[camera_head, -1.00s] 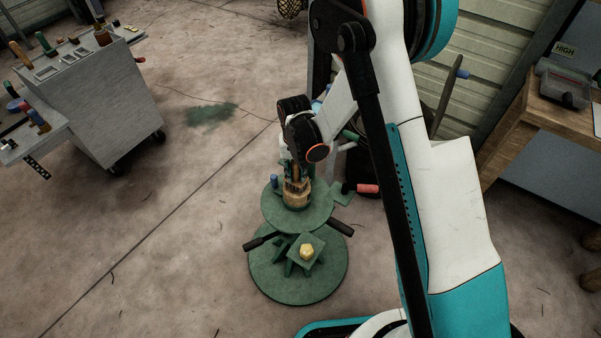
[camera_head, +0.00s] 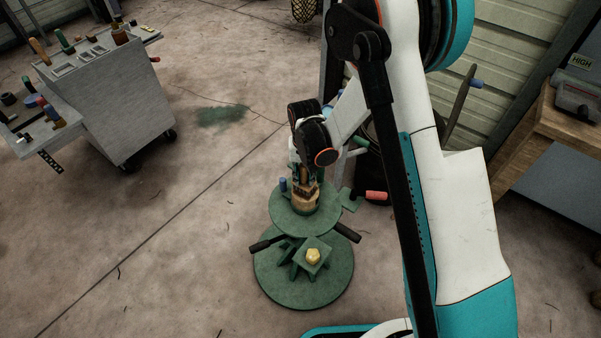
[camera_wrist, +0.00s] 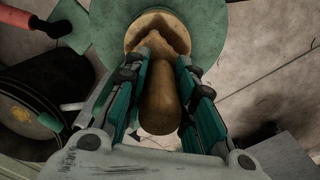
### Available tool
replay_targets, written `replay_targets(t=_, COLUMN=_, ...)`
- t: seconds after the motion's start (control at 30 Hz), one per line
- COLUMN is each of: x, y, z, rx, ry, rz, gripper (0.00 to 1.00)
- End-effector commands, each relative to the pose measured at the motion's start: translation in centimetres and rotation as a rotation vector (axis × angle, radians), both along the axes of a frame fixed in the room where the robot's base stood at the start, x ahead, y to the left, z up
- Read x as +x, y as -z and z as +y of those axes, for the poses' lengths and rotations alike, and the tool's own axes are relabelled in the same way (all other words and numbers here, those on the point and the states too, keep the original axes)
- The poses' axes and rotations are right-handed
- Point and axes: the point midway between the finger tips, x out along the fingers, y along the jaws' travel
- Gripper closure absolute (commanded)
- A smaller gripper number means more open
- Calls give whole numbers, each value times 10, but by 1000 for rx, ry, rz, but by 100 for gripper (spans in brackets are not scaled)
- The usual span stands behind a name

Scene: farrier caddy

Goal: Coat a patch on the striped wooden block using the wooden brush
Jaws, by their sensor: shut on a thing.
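My gripper (camera_head: 304,182) points down over the upper tier of the green caddy. In the wrist view my gripper (camera_wrist: 162,60) is shut on the wooden brush (camera_wrist: 160,100), whose rounded brown handle lies between the fingers. The striped wooden block (camera_head: 305,207) stands on the green upper tier, directly below my gripper. Its pale wood (camera_wrist: 132,38) also shows beyond the fingertips in the wrist view. The brush's far end is at or very near the block; I cannot tell whether they touch. Any coated patch is hidden or too small to see.
The green caddy (camera_head: 272,212) has dark side handles and a yellow piece (camera_head: 313,256) on its lower stand. A blue item (camera_head: 283,185) stands beside the block. A red-handled tool (camera_head: 377,195) is at right. A grey tool cart (camera_head: 125,105) stands left; floor between is clear.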

Motion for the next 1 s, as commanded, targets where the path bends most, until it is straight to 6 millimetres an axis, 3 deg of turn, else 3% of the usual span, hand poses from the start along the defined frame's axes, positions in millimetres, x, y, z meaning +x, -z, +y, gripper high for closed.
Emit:
replay_targets(t=0.53, x=-20, y=-2, z=-28, rx=0, ry=1, rz=0, gripper=100)
replay_targets(t=1.0, x=-21, y=-4, z=-29, rx=0, ry=1, rz=0, gripper=100)
